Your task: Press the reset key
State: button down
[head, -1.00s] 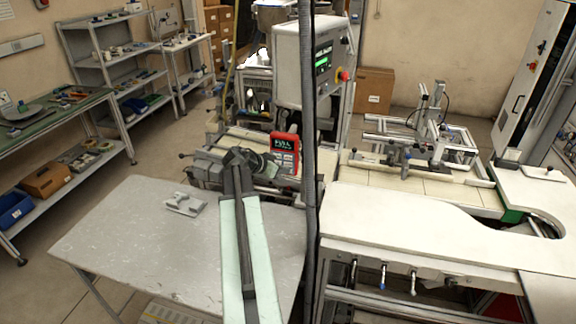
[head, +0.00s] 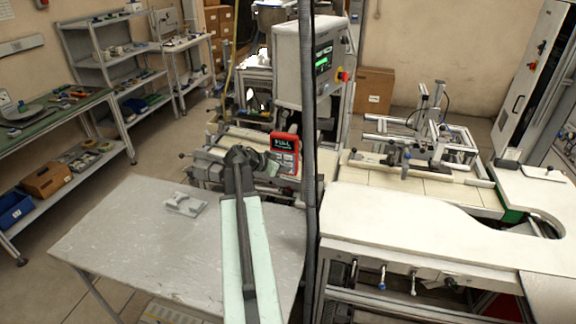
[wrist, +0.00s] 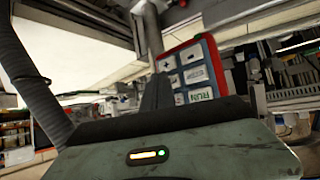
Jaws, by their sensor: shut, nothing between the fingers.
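The red handheld-style keypad (head: 284,151) stands upright at the back of the grey table, with a dark display reading what looks like "FULL" above its keys. In the wrist view the keypad (wrist: 192,70) is tilted, with pale keys on a blue-grey face. A lower key reads "RUN" (wrist: 201,94); I cannot tell which key is reset. My gripper (head: 272,165) is shut and empty, close to the keypad's left side. In the wrist view its dark fingers (wrist: 157,90) cover part of the keypad's left edge. I cannot tell whether they touch a key.
A grey table (head: 120,240) lies under my arm, with a small grey bracket part (head: 185,204) on it. A dark vertical post (head: 311,180) rises just right of the keypad. A control box (head: 305,65) stands above and behind. A white worktop (head: 420,225) fills the right.

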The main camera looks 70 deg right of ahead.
jog(key=shift+d, duration=0.4)
dwell(0.3)
jog(key=shift+a, duration=0.8)
jog(key=a, duration=0.5)
jog(key=shift+s, duration=0.15)
dwell(0.7)
